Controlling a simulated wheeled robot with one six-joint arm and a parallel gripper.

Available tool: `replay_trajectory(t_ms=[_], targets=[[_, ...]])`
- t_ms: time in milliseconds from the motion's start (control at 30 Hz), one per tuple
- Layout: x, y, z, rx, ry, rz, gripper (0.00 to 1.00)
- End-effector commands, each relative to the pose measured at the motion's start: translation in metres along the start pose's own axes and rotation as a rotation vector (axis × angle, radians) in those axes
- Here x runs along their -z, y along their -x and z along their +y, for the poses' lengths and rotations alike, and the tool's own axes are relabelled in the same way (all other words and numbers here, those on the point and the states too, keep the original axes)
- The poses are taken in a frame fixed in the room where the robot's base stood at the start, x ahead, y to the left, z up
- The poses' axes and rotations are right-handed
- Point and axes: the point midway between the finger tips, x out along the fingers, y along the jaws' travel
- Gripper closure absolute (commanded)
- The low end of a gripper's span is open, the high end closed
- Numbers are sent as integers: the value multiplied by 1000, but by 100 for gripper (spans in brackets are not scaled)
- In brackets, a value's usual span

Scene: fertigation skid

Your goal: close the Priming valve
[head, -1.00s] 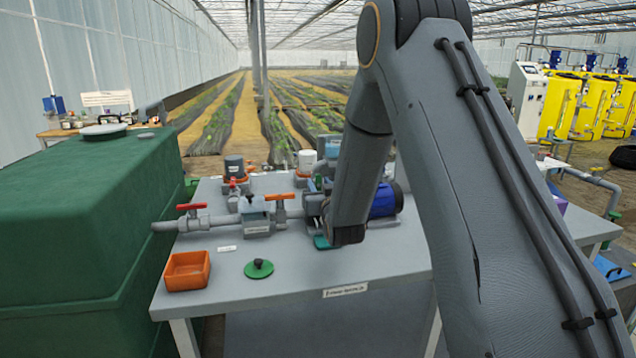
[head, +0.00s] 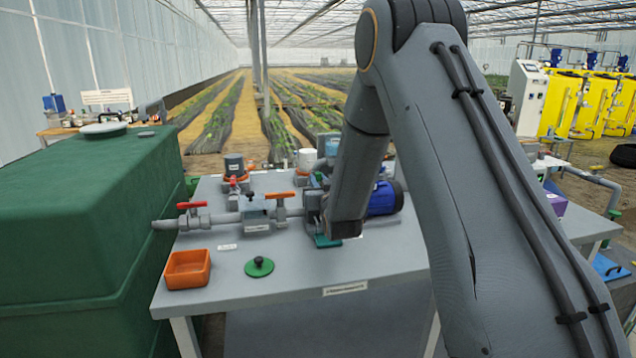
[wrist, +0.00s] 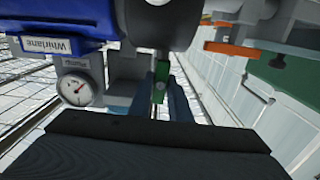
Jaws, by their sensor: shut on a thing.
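In the wrist view, a small green handle (wrist: 161,78) sits between the fingers of my gripper (wrist: 162,100), below the dark round end of the pump. My gripper is shut on this handle, which I take to be the Priming valve's. No label on it can be read, and how far it is turned is unclear. In the head view my arm hides the gripper and the handle.
A pressure gauge (wrist: 76,90) and the blue pump motor (wrist: 65,22) are close beside the gripper. An orange tray (head: 188,270) and a green disc with a knob (head: 259,267) lie on the bench top.

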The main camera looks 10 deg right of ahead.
Motion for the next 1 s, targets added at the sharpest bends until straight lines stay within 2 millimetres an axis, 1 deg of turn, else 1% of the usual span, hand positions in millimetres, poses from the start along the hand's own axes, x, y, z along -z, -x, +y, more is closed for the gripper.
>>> replay_trajectory(t_ms=[267,1000], targets=[[-1,0,1,0,-154,0,100],[-3,0,5,-1,-848,0,100]])
